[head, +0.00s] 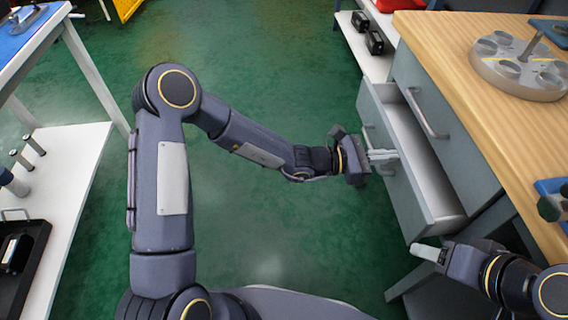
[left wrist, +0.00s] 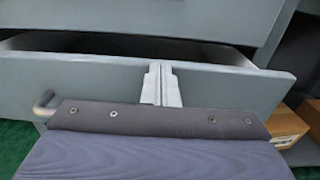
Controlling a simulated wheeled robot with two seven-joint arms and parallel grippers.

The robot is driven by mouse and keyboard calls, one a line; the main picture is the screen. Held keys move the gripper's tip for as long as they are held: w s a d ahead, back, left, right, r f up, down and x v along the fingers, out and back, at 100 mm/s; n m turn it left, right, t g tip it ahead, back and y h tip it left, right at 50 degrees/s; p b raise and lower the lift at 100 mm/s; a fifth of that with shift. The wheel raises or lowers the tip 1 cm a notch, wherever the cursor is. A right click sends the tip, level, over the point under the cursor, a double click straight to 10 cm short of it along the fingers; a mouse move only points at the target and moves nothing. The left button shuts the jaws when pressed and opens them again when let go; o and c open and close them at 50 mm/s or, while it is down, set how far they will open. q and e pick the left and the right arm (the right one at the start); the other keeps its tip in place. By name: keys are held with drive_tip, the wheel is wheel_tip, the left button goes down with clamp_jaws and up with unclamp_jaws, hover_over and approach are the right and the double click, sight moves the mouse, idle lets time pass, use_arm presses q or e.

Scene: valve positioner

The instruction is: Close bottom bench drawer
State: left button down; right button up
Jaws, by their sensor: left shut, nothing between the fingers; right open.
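The bottom drawer (head: 446,216) of the grey bench stands partly pulled out, and its empty pale inside shows in the head view. Its grey front panel (left wrist: 232,88) crosses the left wrist view, with a gap above it below the upper drawer front (left wrist: 150,14). A bar handle (left wrist: 42,103) is at the left of the panel. My left gripper (head: 388,155) is shut and empty at the drawer front. Its pale fingers (left wrist: 161,82) overlap the panel near its top middle; I cannot tell whether they touch. My right gripper (head: 424,251) is open, just below the drawer's near corner.
The wooden bench top (head: 470,90) carries a round grey holder (head: 515,72) with cups. The upper drawer's handle (head: 424,112) is above the open drawer. A white shelf (head: 70,170) with a black tray (head: 22,255) is at left. The green floor (head: 260,70) between is clear.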

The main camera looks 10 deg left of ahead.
sight(403, 153)
use_arm(q)
drive_tip(key=shift+x, duration=2.2)
